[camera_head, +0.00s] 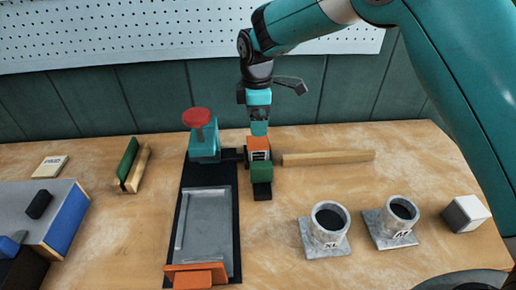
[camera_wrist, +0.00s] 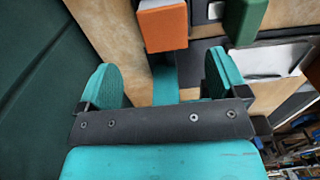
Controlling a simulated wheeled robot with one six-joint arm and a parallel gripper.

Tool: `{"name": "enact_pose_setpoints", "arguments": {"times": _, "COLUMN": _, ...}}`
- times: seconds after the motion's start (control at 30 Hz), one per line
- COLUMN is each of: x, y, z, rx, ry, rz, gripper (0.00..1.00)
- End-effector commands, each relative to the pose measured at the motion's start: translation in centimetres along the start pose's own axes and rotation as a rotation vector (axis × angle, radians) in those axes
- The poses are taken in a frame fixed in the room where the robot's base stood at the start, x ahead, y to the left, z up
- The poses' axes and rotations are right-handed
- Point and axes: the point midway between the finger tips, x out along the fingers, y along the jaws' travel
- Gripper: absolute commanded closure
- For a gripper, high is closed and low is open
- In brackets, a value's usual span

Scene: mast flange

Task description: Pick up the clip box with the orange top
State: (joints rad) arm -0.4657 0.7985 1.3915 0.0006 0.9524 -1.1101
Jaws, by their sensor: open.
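The clip box with the orange top (camera_head: 258,143) stands near the back middle of the table, right of the teal press. Its front shows white and dark parts. It also shows at the top of the wrist view (camera_wrist: 162,28). My gripper (camera_head: 259,127) appears just behind and above it in the head view, pointing down. In the wrist view my gripper (camera_wrist: 163,78) has its two teal fingers spread apart, with no box between them; the orange top lies beyond the fingertips. A green-topped box (camera_head: 261,171) stands directly in front of the orange one and also shows in the wrist view (camera_wrist: 245,17).
A teal press with a red knob (camera_head: 196,117) stands close left, behind a grey tray (camera_head: 208,220). A wooden bar (camera_head: 328,158) lies to the right. Two flanged tubes (camera_head: 327,232) (camera_head: 392,222) and a white-grey block (camera_head: 466,213) stand front right. A pegboard (camera_head: 170,30) is behind.

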Motion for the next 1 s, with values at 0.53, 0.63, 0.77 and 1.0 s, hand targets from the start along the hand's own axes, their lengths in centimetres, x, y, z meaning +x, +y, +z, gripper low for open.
{"name": "enact_pose_setpoints", "arguments": {"times": 0.53, "x": 6.5, "y": -0.7, "z": 0.1, "rx": 0.001, "ry": -0.001, "rz": -0.003, "gripper": 0.08}}
{"name": "enact_pose_setpoints", "arguments": {"times": 0.63, "x": 7.7, "y": -0.6, "z": 0.1, "rx": 0.001, "ry": 0.000, "rz": -0.001, "gripper": 0.08}}
{"name": "enact_pose_setpoints", "arguments": {"times": 0.77, "x": 8.2, "y": -0.6, "z": 0.1, "rx": 0.001, "ry": 0.001, "rz": 0.000, "gripper": 0.08}}
{"name": "enact_pose_setpoints", "arguments": {"times": 1.0, "x": 8.2, "y": -0.6, "z": 0.1, "rx": 0.001, "ry": 0.001, "rz": 0.001, "gripper": 0.27}}
